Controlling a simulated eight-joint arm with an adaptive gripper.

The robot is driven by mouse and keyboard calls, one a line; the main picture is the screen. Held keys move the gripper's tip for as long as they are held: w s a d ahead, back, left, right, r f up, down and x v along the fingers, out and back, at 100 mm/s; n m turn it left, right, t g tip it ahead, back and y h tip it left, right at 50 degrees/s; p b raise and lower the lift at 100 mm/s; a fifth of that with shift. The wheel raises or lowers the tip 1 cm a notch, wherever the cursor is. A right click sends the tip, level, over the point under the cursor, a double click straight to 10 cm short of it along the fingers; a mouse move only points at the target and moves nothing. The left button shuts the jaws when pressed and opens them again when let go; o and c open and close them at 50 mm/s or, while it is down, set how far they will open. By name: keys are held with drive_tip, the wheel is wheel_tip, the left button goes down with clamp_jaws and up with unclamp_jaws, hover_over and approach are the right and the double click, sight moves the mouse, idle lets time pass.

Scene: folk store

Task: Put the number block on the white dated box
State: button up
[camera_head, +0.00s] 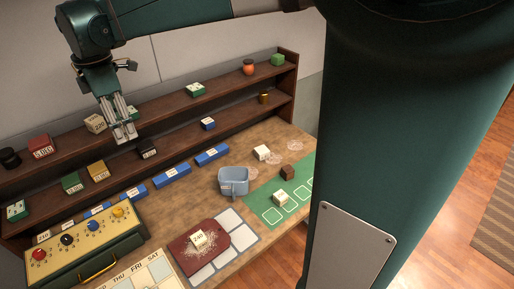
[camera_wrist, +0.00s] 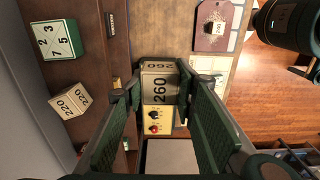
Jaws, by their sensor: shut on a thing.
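My gripper (camera_head: 124,137) points down in front of the upper shelf at the left in the head view. In the head view the held block is small and mostly hidden by the fingers. A white panel with day names THU, FRI, SAT (camera_head: 152,270) lies at the table's front edge, cut off by the frame. I cannot tell which thing is the white dated box. A small white block (camera_head: 261,152) sits on the table.
A block marked 220 (camera_head: 95,123) and several coloured blocks stand on the dark shelves. A yellow knob box (camera_head: 88,249), blue bin (camera_head: 233,181), maroon mat (camera_head: 184,252) with a numbered block (camera_head: 199,239), and green mat (camera_head: 258,205) occupy the table.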

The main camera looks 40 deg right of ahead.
drive_tip(key=w+d+p, duration=0.2)
drive_tip(key=w+d, duration=0.2)
drive_tip(key=d, duration=1.2)
drive_tip(key=p, duration=0.3)
hover_over(262, 150)
wheel_tip(262, 150, down, 26)
drive_tip(key=shift+w+f, duration=0.15)
drive_tip(key=shift+d+f, duration=0.1)
drive_tip(key=shift+f, duration=3)
drive_tip(key=shift+f, duration=1.9)
